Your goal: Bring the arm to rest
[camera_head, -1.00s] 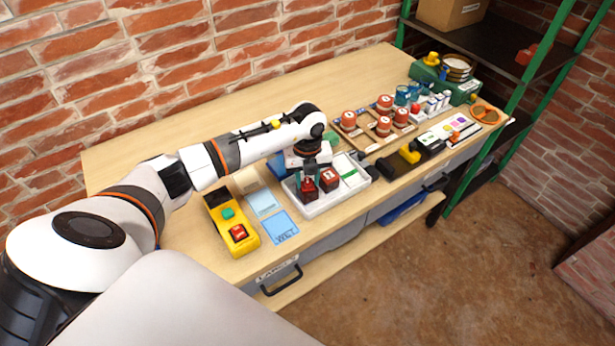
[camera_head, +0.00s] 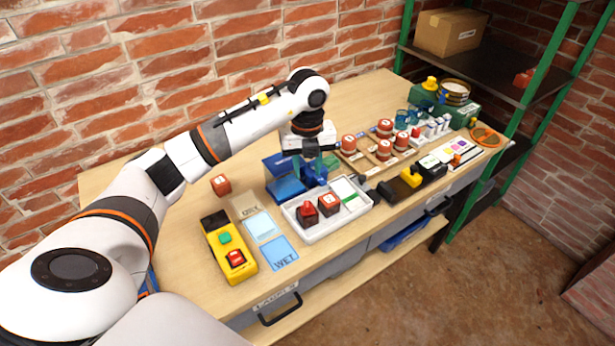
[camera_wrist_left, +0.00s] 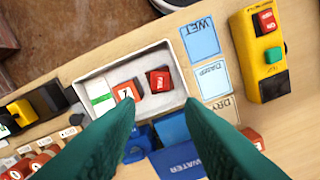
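My left arm reaches in from the left in the head view. Its gripper (camera_head: 318,172) hangs above the table, over the blue water container (camera_head: 286,188), behind the white tray (camera_head: 340,212). In the left wrist view its two green fingers (camera_wrist_left: 162,108) are spread wide with nothing between them. Two red blocks, one (camera_head: 308,214) and another (camera_head: 328,204), stand in the tray, clear of the fingers. The blue container also shows between the fingers in the left wrist view (camera_wrist_left: 175,160). My right gripper is not in view.
A yellow button box (camera_head: 228,246) and the WET (camera_head: 279,253), damp (camera_head: 262,225) and DRY (camera_head: 245,204) cards lie left of the tray. A red block (camera_head: 221,184) stands behind the DRY card. Red-topped pieces and a black-yellow tool (camera_head: 408,178) are at right.

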